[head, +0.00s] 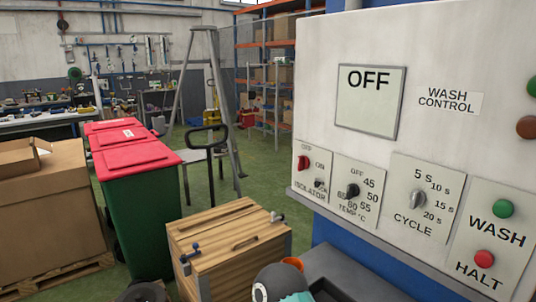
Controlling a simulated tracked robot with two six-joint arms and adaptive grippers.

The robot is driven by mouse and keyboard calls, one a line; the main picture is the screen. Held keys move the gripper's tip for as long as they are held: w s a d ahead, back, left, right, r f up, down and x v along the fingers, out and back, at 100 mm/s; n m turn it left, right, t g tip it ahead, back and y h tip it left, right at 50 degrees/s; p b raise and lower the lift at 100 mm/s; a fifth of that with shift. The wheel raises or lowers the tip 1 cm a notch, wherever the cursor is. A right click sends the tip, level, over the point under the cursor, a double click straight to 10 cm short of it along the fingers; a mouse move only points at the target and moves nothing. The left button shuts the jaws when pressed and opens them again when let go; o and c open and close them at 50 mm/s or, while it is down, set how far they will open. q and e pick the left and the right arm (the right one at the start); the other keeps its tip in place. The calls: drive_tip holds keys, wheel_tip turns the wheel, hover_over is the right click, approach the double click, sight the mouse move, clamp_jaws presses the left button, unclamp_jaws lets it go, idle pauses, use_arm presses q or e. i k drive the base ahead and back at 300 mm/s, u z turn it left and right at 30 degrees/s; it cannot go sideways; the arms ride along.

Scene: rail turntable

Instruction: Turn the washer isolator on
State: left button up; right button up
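The washer isolator (313,172) is a small pale plate at the lower left of the white wash control panel (440,50) in the head view. It carries a red knob (303,163), with OFF marked above and ON to its right. The knob is too small to tell its exact pointing, but it seems nearer the OFF mark. A small dark part (320,184) sits below ON. The panel's display (370,100) reads OFF. No gripper fingers show in the head view, and nothing is seen touching the knob.
To the right are the temperature dial (352,191), cycle dial (417,198), green WASH button (502,208) and red HALT button (484,259). A wooden crate (230,245) stands below left of the panel. Red-lidded green bins (140,215) and a cardboard box (40,225) stand left.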

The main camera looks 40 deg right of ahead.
sight(304, 162)
drive_tip(key=u, duration=0.05)
drive_tip(key=i, duration=1.95)
drive_tip(key=z, duration=1.6)
